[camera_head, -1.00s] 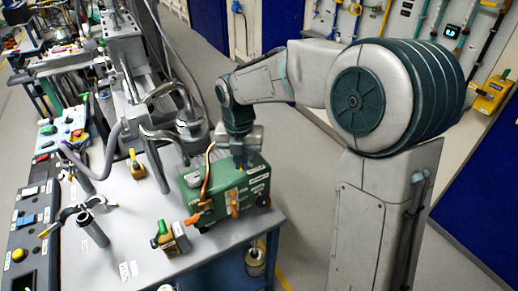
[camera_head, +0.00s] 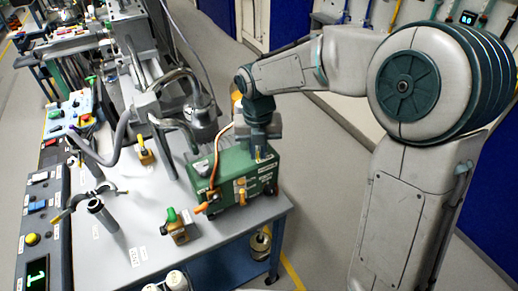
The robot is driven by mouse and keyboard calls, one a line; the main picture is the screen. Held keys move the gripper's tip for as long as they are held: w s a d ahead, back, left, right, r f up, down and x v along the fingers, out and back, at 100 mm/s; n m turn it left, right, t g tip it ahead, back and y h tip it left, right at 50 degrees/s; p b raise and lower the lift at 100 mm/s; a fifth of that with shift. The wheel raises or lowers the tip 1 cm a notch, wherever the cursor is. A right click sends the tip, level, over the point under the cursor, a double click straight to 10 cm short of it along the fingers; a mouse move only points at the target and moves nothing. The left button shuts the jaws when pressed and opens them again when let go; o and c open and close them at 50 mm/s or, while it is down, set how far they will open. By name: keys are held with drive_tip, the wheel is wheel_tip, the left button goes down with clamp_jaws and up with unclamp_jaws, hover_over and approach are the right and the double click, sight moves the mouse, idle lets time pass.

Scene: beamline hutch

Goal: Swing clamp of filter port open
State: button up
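A grey upright tube (camera_head: 103,214) stands on the white bench top at the left. Beside its top is a curved grey clamp-like piece (camera_head: 72,204) with dark ends. I cannot tell for sure whether this is the filter port's clamp, or how far it is swung. My gripper (camera_head: 259,153) points down at the right end of a green box (camera_head: 232,176), well to the right of the tube. The fingers are small and dark, so their opening and any contact with the box are unclear.
The green box carries an orange cable and orange levers. A small block with a green knob (camera_head: 179,226) stands in front of it. Bent metal pipes (camera_head: 170,84) rise behind. A control panel (camera_head: 40,232) lines the left edge. Bare bench top (camera_head: 138,205) lies between tube and box.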

drive_tip(key=shift+o, duration=0.9)
drive_tip(key=shift+w+r, duration=0.1)
drive_tip(key=shift+r, duration=0.15)
wheel_tip(320, 180, up, 13)
drive_tip(key=b, duration=0.1)
drive_tip(key=shift+r, duration=0.2)
drive_tip(key=shift+d, duration=0.1)
